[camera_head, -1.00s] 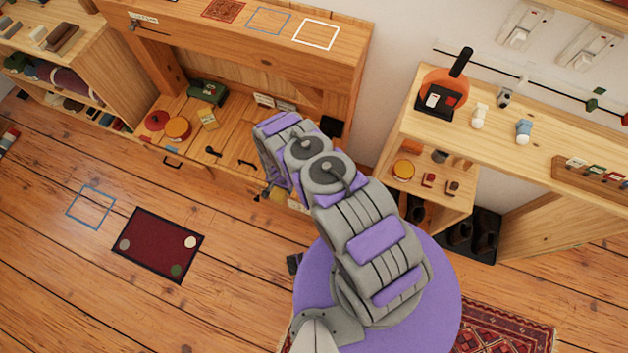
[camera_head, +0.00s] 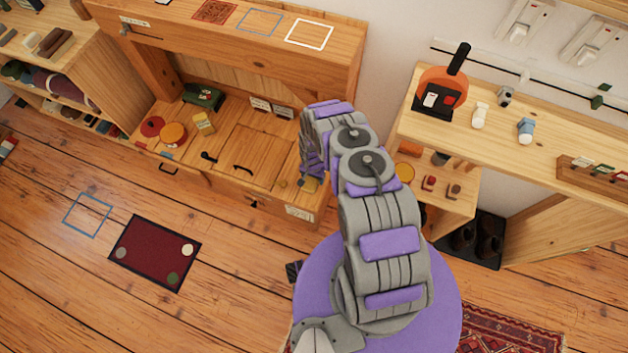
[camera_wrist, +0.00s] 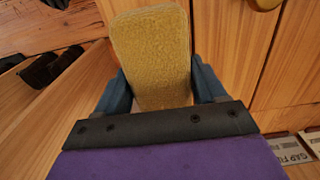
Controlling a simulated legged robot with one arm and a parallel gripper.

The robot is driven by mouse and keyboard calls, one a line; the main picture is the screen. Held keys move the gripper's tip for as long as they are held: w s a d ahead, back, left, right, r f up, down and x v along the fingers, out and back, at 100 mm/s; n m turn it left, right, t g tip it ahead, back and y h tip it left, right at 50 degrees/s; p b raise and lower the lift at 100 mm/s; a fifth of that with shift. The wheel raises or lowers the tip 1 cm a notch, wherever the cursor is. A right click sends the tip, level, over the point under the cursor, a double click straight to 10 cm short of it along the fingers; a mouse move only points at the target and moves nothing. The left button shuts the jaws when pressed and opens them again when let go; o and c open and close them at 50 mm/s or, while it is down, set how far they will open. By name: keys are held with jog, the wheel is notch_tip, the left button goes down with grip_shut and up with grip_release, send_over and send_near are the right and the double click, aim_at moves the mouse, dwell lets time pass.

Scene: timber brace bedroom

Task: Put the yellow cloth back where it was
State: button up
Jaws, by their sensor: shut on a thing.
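The yellow cloth (camera_wrist: 152,50) is a fuzzy, flat, rounded rectangle in the wrist view. My gripper (camera_wrist: 160,88) is shut on its near end, with one blue finger on each side. The rest of the cloth sticks out ahead of the fingers, above wooden surfaces. In the head view my arm reaches to the right end of the wooden desk. A small yellowish patch below the arm's end there may be the cloth. The fingers are mostly hidden in that view.
The desk (camera_head: 240,150) holds a green object (camera_head: 203,96), a round orange-yellow item (camera_head: 173,134) and a yellow block (camera_head: 204,122). White (camera_head: 309,34) and blue (camera_head: 260,22) outlines on its upper shelf are empty. A shelf unit (camera_head: 410,135) stands right. A dark red mat (camera_head: 155,250) lies on the floor.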

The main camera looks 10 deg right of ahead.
aim_at(312, 180)
jog(key=f, duration=0.1)
jog(key=f+b, duration=0.1)
jog(key=f, duration=0.1)
jog(key=shift+w+a+f+b, duration=0.1)
jog(key=shift+a+f+b, duration=0.2)
jog(key=shift+f, duration=0.05)
jog(key=shift+r, duration=0.1)
jog(key=o, duration=0.9)
jog(key=shift+d, duration=0.35)
jog(key=shift+o, duration=0.6)
jog(key=shift+a, duration=0.15)
jog(key=shift+a+r, duration=0.1)
jog(key=shift+r, duration=0.05)
